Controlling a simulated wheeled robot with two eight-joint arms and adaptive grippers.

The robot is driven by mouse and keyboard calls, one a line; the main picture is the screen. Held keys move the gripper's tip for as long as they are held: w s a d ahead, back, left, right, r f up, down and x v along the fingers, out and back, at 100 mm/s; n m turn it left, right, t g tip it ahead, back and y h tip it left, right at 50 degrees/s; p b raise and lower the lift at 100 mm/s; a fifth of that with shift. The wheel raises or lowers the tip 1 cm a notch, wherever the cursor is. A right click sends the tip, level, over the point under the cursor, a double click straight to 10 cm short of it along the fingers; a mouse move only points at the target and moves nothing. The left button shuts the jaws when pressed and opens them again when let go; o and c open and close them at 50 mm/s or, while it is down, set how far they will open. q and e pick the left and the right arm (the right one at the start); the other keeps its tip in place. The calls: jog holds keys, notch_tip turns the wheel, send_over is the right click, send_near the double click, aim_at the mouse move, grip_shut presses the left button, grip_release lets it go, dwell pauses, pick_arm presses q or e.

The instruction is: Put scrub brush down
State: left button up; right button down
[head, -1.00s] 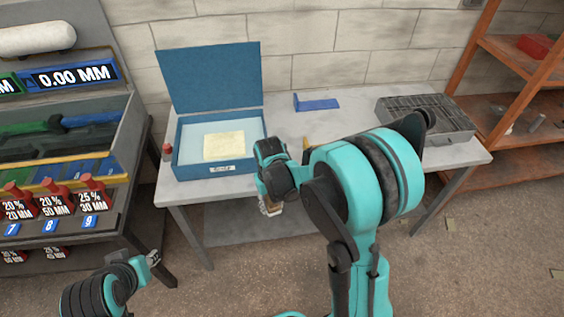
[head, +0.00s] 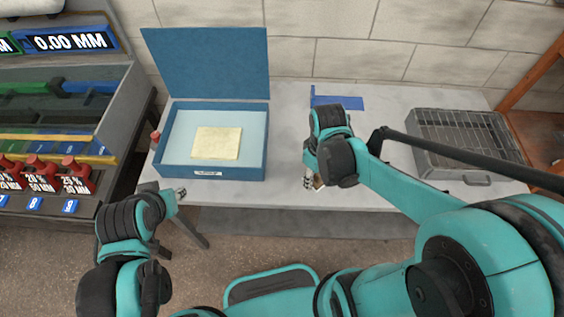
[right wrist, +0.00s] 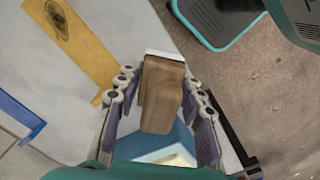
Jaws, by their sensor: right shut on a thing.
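The scrub brush (right wrist: 162,95) is a brown wooden block with a white strip at one end. In the right wrist view it sits between the two fingers of my right gripper (right wrist: 160,105), which is shut on it. In the head view my right gripper (head: 312,182) is at the front edge of the bench, right of the blue box, and the brush (head: 319,184) is mostly hidden by it. I cannot tell whether the brush touches the bench. My left gripper (head: 180,194) is low at the left, in front of the bench; its jaw opening is unclear.
The grey bench (head: 285,165) holds an open blue box (head: 215,172) with a pale yellow block (head: 217,143), a blue angled piece (head: 345,102) and a grey metal case (head: 450,160). A yellow patch with a dark oval (right wrist: 62,20) lies near the brush.

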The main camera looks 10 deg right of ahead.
jog(key=b, duration=0.4)
send_over(286, 178)
jog(key=f, duration=0.6)
jog(key=shift+s+d+f, duration=0.2)
jog(key=shift+s+d, duration=0.05)
jog(key=shift+s, duration=0.15)
jog(key=shift+w+a+f, duration=0.25)
jog(key=shift+w+a, duration=0.05)
jog(key=shift+w, duration=0.05)
jog(key=shift+f+b, duration=1.15)
jog(key=shift+f, duration=0.8)
